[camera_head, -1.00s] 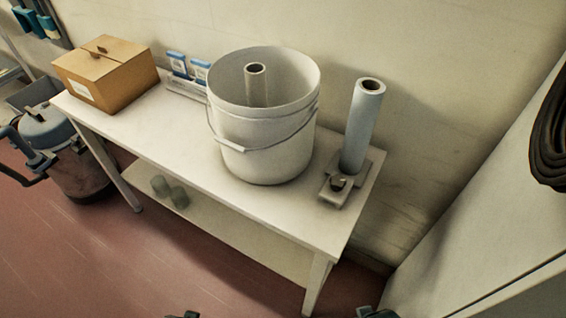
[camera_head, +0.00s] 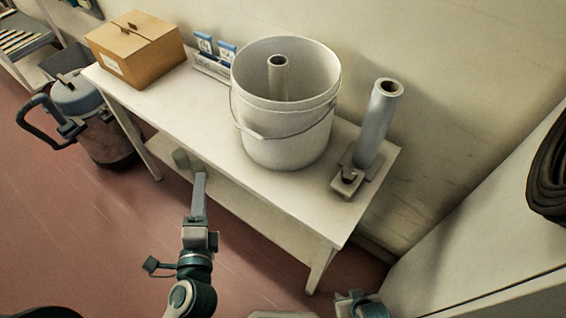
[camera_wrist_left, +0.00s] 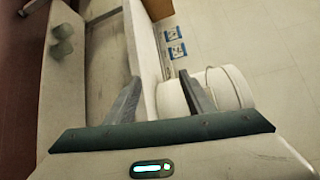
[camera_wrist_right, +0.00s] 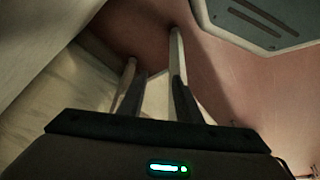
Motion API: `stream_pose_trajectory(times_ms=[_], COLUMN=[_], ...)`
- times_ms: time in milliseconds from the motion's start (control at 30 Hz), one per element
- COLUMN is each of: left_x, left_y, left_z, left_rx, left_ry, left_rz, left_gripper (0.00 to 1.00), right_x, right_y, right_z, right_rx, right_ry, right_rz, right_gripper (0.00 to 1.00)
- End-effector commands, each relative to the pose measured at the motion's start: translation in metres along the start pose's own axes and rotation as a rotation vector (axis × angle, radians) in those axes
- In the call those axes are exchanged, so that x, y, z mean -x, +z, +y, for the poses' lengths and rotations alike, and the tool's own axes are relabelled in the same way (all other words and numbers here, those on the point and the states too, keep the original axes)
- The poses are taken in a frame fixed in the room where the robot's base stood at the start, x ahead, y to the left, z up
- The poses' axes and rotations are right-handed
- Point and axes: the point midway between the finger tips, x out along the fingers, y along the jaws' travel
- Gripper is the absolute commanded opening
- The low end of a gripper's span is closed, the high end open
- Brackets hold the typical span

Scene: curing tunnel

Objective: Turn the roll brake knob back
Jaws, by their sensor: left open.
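The roll brake knob (camera_head: 348,175) is a small dark knob on the grey block at the foot of the roll holder, at the table's right end. A pale blue roll (camera_head: 377,125) stands upright behind it. My left gripper (camera_head: 199,178) is in front of the table's front edge, well left of the knob; its fingers are apart and empty in the left wrist view (camera_wrist_left: 160,92). My right gripper (camera_head: 358,298) shows only partly at the bottom edge, below the knob and clear of it; the right wrist view (camera_wrist_right: 155,92) shows its fingers apart with nothing between them.
A white bucket (camera_head: 285,140) with a tube inside stands on the table (camera_head: 215,120), left of the roll. A cardboard box (camera_head: 140,55) and blue-and-white packets (camera_head: 215,45) are further left. A vacuum cleaner (camera_head: 90,110) stands on the floor. A pale cabinet (camera_head: 480,245) is at the right.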

Motion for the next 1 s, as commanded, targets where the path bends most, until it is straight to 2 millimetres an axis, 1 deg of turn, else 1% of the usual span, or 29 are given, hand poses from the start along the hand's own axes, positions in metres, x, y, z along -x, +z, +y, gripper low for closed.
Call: stream_pose_trajectory(times_ms=[33, 67, 100, 167, 200, 233, 267, 300, 400, 500, 600, 700, 1000], left_x=[0.001, 0.002, 0.005, 0.012, 0.018, 0.023, 0.029, 0.036, 0.056, 0.072, 0.083, 0.087, 0.087], left_y=[-0.017, -0.029, -0.045, -0.072, -0.090, -0.105, -0.119, -0.138, -0.177, -0.206, -0.222, -0.228, -0.229], left_z=[-0.013, -0.020, -0.029, -0.039, -0.044, -0.046, -0.048, -0.047, -0.041, -0.030, -0.022, -0.018, -0.018], left_rx=[-0.115, -0.193, -0.298, -0.455, -0.561, -0.639, -0.717, -0.816, -1.031, -1.191, -1.286, -1.328, -1.331], left_ry=[-0.068, -0.113, -0.172, -0.262, -0.322, -0.367, -0.411, -0.468, -0.593, -0.687, -0.745, -0.771, -0.773], left_rz=[0.045, 0.072, 0.109, 0.167, 0.206, 0.236, 0.264, 0.302, 0.387, 0.452, 0.492, 0.509, 0.511], left_gripper=[0.48, 0.48, 0.48, 0.48, 0.48, 0.48, 0.48, 0.48, 0.48, 0.48, 0.48, 0.48, 0.48], right_x=[-0.015, -0.022, -0.033, -0.047, -0.055, -0.061, -0.067, -0.073, -0.085, -0.092, -0.096, -0.097, -0.097], right_y=[0.011, 0.018, 0.027, 0.040, 0.050, 0.057, 0.064, 0.073, 0.094, 0.109, 0.118, 0.122, 0.122], right_z=[-0.002, -0.004, -0.005, -0.008, -0.009, -0.011, -0.012, -0.013, -0.016, -0.017, -0.018, -0.019, -0.019], right_rx=[0.002, 0.003, 0.004, 0.006, 0.008, 0.009, 0.010, 0.012, 0.016, 0.019, 0.020, 0.021, 0.021], right_ry=[-0.003, -0.005, -0.007, -0.010, -0.012, -0.014, -0.016, -0.018, -0.023, -0.026, -0.028, -0.029, -0.029], right_rz=[0.001, 0.004, 0.011, 0.019, 0.025, 0.029, 0.033, 0.039, 0.052, 0.063, 0.069, 0.073, 0.073], right_gripper=[0.31, 0.31, 0.31, 0.31, 0.31, 0.31, 0.31, 0.31, 0.31, 0.31, 0.31, 0.31, 0.31])
